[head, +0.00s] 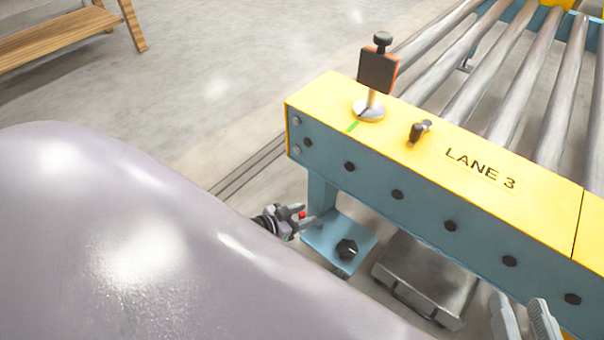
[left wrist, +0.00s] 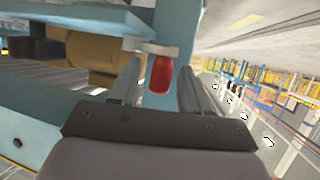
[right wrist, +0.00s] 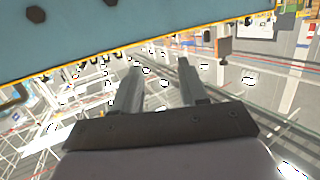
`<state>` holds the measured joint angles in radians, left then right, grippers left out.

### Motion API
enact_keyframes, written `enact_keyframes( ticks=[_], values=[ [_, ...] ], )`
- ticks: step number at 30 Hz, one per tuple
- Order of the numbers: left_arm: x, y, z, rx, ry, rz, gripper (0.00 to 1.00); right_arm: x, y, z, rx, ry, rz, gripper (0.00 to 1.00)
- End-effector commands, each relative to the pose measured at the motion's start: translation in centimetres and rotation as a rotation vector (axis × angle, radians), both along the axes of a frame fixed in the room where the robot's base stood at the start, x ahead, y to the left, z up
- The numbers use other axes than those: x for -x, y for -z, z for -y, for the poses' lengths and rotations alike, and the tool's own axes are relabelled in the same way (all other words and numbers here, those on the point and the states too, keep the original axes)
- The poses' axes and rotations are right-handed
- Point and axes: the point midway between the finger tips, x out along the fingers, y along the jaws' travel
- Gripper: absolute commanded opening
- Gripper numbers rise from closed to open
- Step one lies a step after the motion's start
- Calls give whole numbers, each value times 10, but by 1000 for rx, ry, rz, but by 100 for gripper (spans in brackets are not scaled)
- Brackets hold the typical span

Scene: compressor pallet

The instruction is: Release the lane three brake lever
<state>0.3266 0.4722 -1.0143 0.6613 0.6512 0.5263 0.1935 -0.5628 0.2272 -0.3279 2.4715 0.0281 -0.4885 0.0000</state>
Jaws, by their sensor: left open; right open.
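A red-ended handle (head: 302,214) shows beside the blue leg at the near end of the lane 3 rail; I take it to be the brake lever. In the left wrist view the red handle (left wrist: 160,73) hangs from a pale bar, between the two fingers. My left gripper (head: 299,217) is open around it; whether a finger touches it I cannot tell. My right gripper (head: 525,316) is open and empty at the lower right, close to the rail's blue side. The right wrist view shows nothing between its fingers (right wrist: 159,68).
The yellow-topped rail (head: 540,205) marked LANE 3 bears an upright post with a dark plate (head: 377,70) and a small black knob (head: 420,130). Rollers (head: 470,95) lie behind. A grey metal box (head: 425,275) sits below the rail. A wooden bench (head: 60,38) stands far left; floor between is clear.

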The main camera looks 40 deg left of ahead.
Motion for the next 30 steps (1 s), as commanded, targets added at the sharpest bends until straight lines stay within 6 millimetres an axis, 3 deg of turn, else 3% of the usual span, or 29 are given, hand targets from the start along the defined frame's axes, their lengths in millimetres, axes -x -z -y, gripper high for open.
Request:
enact_keyframes(
  ticks=[5,9,17,30],
  values=[
    [0,0,0,0,0,0,47,0,-1,0,0,0,0,43],
    [0,0,0,0,0,0,1,0,-1,0,0,0,1,43],
    [1,-2,2,3,-17,2,0,0,-4,-1,-7,-3,-4,43],
    [7,-4,8,5,-204,6,0,-4,0,-11,-72,-19,-102,43]
  ],
)
